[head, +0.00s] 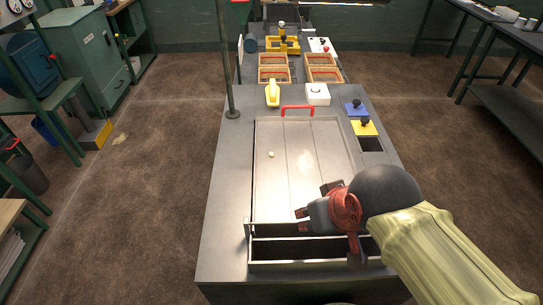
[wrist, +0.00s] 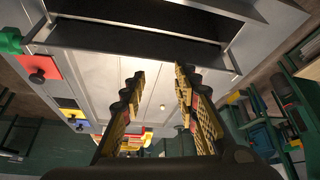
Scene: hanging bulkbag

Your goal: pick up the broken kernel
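A small pale kernel (head: 271,155) lies on the metal tray (head: 325,180), left of its middle. In the wrist view the kernel (wrist: 162,107) is a tiny light spot seen through the gap between my fingers. My gripper (head: 302,219) is over the tray's near end, to the right of and nearer than the kernel, and apart from it. In the wrist view my gripper (wrist: 160,72) has its two fingers spread, with nothing between them. I cannot tell from these views whether the kernel is broken.
A dark trough (head: 300,250) runs along the tray's near edge. A red handle (head: 297,108) is at the far edge. A yellow-lidded bin (head: 363,128) and a blue lid (head: 356,108) are at the right. A green post (head: 228,70) stands at the left. Wooden trays (head: 273,75) lie beyond.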

